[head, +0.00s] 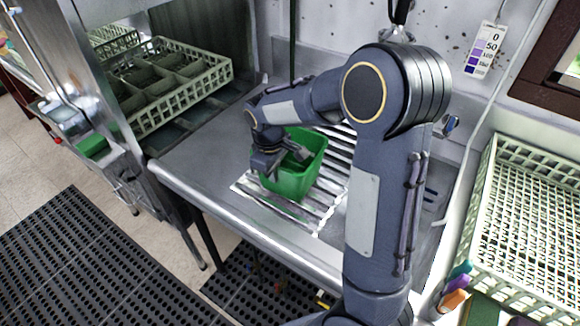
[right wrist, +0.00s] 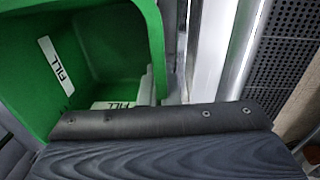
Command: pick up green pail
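The green pail (head: 296,178) stands upright on the ribbed steel drainboard (head: 322,216) in the middle of the head view. My right gripper (head: 281,160) is at the pail's left rim, with one dark finger part reaching over the opening. In the right wrist view the pail (right wrist: 105,45) fills the upper left, with white "FILL" labels inside and nothing else seen in it. A dark finger bar crosses in front of its near side and hides the contact, so I cannot tell whether the fingers close on the rim. My left gripper is not in view.
A dish rack (head: 180,98) sits in the open machine at the left. A pale mesh rack (head: 530,215) stands at the right, with colored markers (head: 456,290) near its front corner. The steel counter (head: 195,165) left of the pail is clear. A wall stands behind.

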